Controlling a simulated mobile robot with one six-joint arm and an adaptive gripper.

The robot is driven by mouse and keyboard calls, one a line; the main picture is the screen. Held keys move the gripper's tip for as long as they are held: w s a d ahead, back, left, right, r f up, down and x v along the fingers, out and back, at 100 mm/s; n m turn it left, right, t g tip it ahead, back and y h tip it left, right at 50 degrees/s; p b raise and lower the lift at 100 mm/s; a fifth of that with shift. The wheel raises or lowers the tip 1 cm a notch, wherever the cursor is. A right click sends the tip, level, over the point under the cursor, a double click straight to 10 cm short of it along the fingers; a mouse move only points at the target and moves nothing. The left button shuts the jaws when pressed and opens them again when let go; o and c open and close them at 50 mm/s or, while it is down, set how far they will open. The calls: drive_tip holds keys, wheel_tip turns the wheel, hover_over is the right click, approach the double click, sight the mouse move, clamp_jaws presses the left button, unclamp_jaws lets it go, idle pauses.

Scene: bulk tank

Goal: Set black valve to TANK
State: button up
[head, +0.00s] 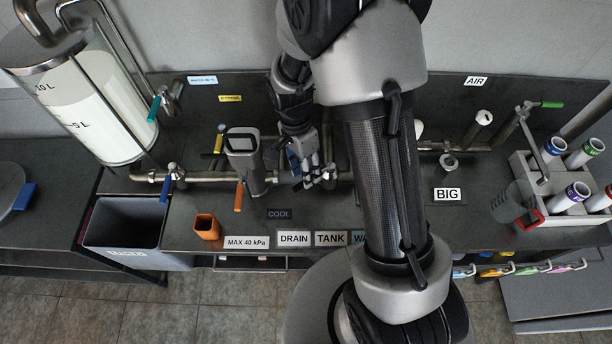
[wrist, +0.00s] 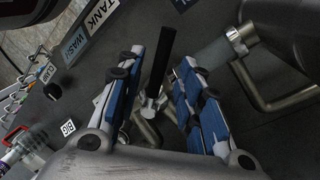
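The black valve shows in the wrist view as a black lever handle (wrist: 160,62) on a silver stem. It lies between the two blue-padded fingers of my gripper (wrist: 156,85), with a visible gap on each side. The fingers are apart, and I see no contact with the handle. In the head view my gripper (head: 312,176) is over the pipe at the middle of the bench, and it and my arm hide the valve. The TANK label (head: 331,239) is on the bench's front edge, right of the DRAIN label (head: 294,238). It also shows in the wrist view (wrist: 103,14).
A grey upright vessel (head: 245,165) with an orange handle (head: 239,196) stands just left of my gripper. Other handles are blue (head: 166,188), teal (head: 154,109) and yellow (head: 219,140). An orange cup (head: 206,227) stands in front. A rack (head: 525,180) is at right.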

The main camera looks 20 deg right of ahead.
drive_tip(key=shift+s+f, duration=0.2)
drive_tip(key=shift+f, duration=0.7)
clamp_jaws()
